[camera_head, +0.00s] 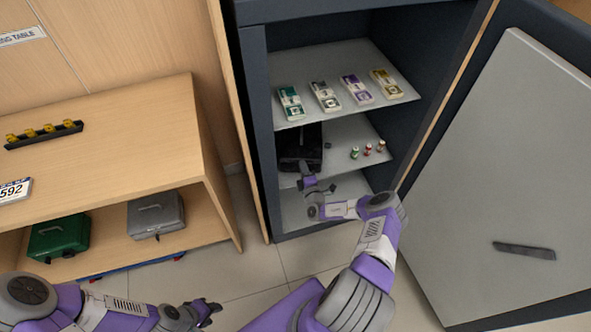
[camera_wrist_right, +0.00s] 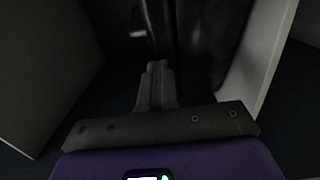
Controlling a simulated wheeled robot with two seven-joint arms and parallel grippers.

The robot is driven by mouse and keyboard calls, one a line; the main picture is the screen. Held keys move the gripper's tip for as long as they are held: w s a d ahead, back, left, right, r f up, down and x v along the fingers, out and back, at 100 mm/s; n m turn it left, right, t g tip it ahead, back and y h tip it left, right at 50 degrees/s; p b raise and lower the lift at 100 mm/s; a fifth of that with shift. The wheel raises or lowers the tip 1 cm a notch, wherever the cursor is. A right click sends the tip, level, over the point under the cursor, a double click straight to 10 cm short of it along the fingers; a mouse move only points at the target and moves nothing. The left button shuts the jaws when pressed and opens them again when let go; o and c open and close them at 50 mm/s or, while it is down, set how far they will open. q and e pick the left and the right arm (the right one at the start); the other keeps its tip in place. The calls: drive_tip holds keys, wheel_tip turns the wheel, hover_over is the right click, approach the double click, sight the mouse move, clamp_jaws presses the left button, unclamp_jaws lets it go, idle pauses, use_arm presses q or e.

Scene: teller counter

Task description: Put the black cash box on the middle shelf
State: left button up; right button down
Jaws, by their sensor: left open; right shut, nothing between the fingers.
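The black cash box (camera_head: 300,142) sits at the left side of the middle shelf (camera_head: 345,132) in the open safe. A dark shiny surface, likely the box (camera_wrist_right: 212,35), fills the top of the right wrist view. My right gripper (camera_head: 306,168) is just in front of the box; its fingers (camera_wrist_right: 155,75) are shut with nothing between them. Whether the fingertips touch the box I cannot tell. My left gripper (camera_head: 212,305) is open and empty, low over the floor in front of the wooden table.
Bundles of banknotes (camera_head: 325,95) lie on the top shelf. Small rolls (camera_head: 367,150) stand on the middle shelf, right of the box. The bottom shelf (camera_head: 345,187) looks bare. The safe door (camera_head: 500,180) is open. A green box (camera_head: 58,238) and grey box (camera_head: 156,215) sit under the table.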

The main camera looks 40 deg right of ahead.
drive_tip(key=shift+d, duration=0.15)
drive_tip(key=w+a+p+v, duration=0.1)
drive_tip(key=p+v, duration=0.4)
drive_tip(key=v, duration=0.8)
drive_tip(key=shift+a, duration=0.9)
